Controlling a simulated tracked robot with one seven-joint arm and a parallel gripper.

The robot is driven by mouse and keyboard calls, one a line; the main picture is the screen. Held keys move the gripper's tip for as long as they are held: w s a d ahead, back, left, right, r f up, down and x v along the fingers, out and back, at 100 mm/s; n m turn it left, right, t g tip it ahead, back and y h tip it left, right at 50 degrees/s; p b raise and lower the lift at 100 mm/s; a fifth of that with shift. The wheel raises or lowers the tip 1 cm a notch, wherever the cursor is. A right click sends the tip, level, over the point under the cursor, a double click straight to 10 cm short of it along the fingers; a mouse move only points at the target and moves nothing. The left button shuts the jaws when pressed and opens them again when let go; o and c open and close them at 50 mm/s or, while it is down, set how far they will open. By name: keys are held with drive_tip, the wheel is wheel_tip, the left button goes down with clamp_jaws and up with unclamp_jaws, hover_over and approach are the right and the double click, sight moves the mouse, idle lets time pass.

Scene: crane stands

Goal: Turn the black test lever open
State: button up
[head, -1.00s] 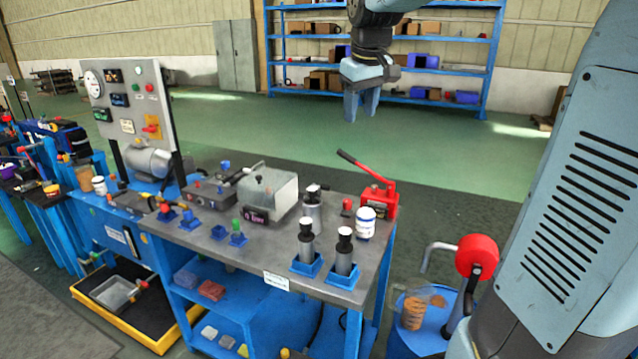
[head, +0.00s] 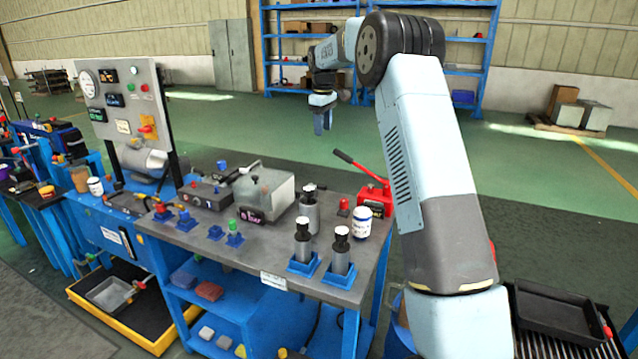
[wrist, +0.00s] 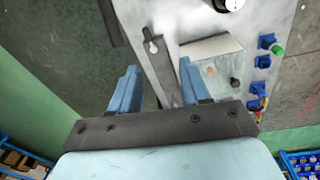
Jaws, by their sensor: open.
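A dark lever-like bar (head: 246,169) rises behind the grey box on the bench; I cannot be sure it is the black test lever. In the wrist view a dark bar (wrist: 164,68) with a pale spot near its upper end lies beside the grey box, partly hidden by my gripper. My gripper (head: 323,130) hangs in the air behind the bench, fingers down. In the wrist view its two blue fingers (wrist: 158,90) are apart with nothing held, and the bar shows beyond the gap between them. No contact shows.
The grey box (head: 265,195) sits mid-bench beside a dark knobbed block (head: 206,195). Black-topped cylinders (head: 302,240), a white jar (head: 361,222) and a red hand pump (head: 374,198) stand to the right. A gauge panel (head: 122,100) rises at left.

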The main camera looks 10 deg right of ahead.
drive_tip(key=n+g, duration=0.1)
drive_tip(key=n, duration=0.1)
approach(320, 184)
wheel_tip(320, 184, down, 9)
drive_tip(key=shift+d+r, duration=0.15)
drive_tip(key=shift+d, duration=0.05)
idle(0.3)
drive_tip(key=shift+r, duration=0.1)
clamp_jaws()
idle(0.4)
